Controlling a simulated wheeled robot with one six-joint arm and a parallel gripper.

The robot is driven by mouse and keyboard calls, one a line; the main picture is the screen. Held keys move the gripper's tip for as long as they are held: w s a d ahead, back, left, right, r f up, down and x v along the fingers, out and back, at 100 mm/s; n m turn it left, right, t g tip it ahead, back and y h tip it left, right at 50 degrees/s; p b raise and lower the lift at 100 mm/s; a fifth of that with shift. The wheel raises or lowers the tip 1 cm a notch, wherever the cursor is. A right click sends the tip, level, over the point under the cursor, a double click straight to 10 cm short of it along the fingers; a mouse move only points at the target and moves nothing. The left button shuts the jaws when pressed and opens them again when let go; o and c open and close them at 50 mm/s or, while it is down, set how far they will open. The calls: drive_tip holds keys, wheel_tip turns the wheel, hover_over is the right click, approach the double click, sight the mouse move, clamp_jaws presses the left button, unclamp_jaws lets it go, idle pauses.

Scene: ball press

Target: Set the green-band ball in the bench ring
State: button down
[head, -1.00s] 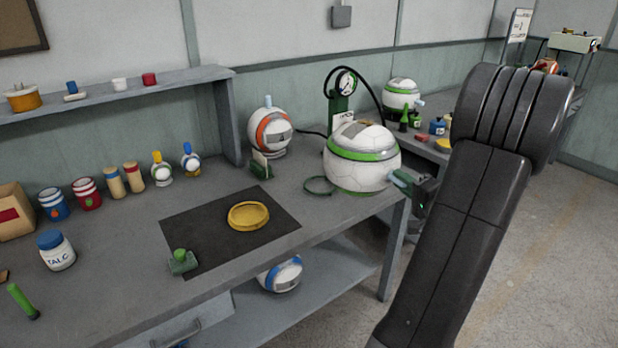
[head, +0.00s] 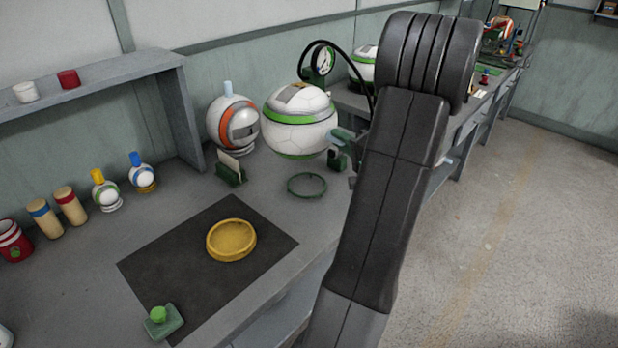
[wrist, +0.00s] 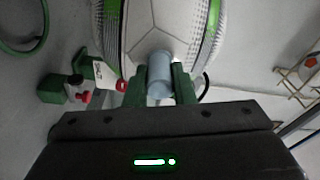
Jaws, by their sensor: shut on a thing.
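The white ball with green bands (head: 300,122) hangs in my gripper (head: 342,148), apparently clear of the bench. In the wrist view the ball (wrist: 152,30) fills the top middle. There my gripper (wrist: 159,86) is shut on the ball's blue-grey peg (wrist: 159,76), one green finger on each side. A yellow ring (head: 231,240) lies empty on the dark mat (head: 200,285), to the left and nearer than the ball. A thin green ring (head: 307,185) lies on the bench below the ball. My arm hides part of the bench's right side.
An orange-banded ball (head: 233,123) stands left of the held ball, with a card holder (head: 230,170) before it. A green-topped block (head: 164,320) sits on the mat's near corner. A gauge (head: 322,60) with a black hose and another green-banded ball (head: 364,62) stand behind.

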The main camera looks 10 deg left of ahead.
drive_tip(key=f, duration=0.4)
drive_tip(key=shift+d, duration=0.2)
wheel_tip(320, 180, down, 5)
drive_tip(key=shift+s+f+p, duration=0.1)
drive_tip(key=shift+f+p, duration=0.05)
drive_tip(key=shift+p, duration=0.3)
drive_tip(key=shift+f+b, duration=0.45)
drive_tip(key=shift+b, duration=0.4)
drive_tip(key=c, duration=1.2)
unclamp_jaws()
drive_tip(key=shift+c, duration=0.2)
drive_tip(key=shift+r, duration=0.15)
drive_tip(key=v, duration=1.2)
drive_tip(key=shift+r+b, duration=0.3)
drive_tip(key=shift+b, duration=0.05)
